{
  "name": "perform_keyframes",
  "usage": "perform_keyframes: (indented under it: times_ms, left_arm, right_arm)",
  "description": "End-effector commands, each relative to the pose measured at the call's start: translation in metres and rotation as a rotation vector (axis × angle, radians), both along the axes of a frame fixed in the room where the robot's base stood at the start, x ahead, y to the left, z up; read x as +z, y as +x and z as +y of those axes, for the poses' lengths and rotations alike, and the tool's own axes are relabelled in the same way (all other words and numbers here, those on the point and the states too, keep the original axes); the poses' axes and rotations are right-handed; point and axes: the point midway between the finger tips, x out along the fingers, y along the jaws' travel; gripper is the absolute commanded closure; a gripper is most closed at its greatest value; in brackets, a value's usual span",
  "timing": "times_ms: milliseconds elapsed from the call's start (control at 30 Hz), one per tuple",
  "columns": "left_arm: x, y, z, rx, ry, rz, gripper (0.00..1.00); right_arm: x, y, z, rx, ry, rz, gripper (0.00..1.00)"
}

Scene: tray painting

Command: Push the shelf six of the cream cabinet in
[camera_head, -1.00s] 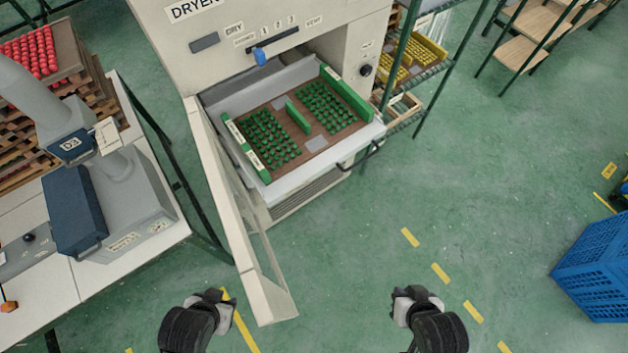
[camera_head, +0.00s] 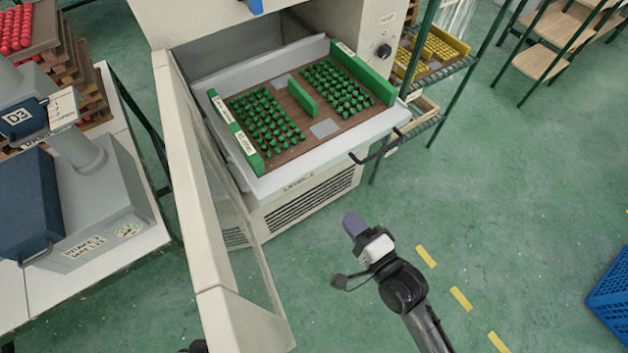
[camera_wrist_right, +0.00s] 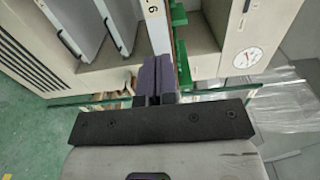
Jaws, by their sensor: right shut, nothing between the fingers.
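The cream cabinet (camera_head: 300,205) stands with its door (camera_head: 215,215) swung open to the left. One shelf (camera_head: 335,160) is pulled out of it, with a dark handle (camera_head: 380,148) at its front right. On the shelf lies a brown tray (camera_head: 290,135) with green rails and rows of small green pieces. My right gripper (camera_head: 354,224) is shut and empty, in front of the shelf and apart from it. In the right wrist view its dark fingers (camera_wrist_right: 156,78) are together, near a pale strip marked "6" (camera_wrist_right: 126,14). Only a dark bit of my left gripper (camera_head: 195,346) shows at the bottom edge.
A green rack (camera_head: 440,60) with yellow pieces stands right of the cabinet. A table with a grey and blue machine (camera_head: 85,190) is at the left. A blue crate (camera_head: 610,290) sits at the far right. The green floor in front is clear.

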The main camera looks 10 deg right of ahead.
Motion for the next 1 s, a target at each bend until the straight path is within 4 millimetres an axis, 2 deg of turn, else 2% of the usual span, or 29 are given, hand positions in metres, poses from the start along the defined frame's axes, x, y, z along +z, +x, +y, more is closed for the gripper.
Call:
perform_keyframes:
  times_ms: [400, 600, 800, 1000]
  left_arm:
    - [0.005, 0.0, 0.0, 0.001, 0.0, -0.001, 0.57]
    - [0.006, 0.0, 0.0, 0.001, 0.0, -0.001, 0.57]
    - [0.007, 0.0, 0.0, 0.0, 0.0, -0.001, 0.57]
    - [0.007, 0.0, 0.0, 0.0, 0.0, 0.0, 0.57]
  right_arm:
    - [0.002, 0.069, 0.029, 0.0, -0.002, -0.003, 1.0]
    - [0.002, 0.097, 0.04, 0.0, -0.003, -0.001, 1.0]
    - [0.001, 0.114, 0.047, -0.001, -0.004, -0.001, 1.0]
    - [0.001, 0.121, 0.05, -0.001, -0.002, 0.0, 1.0]
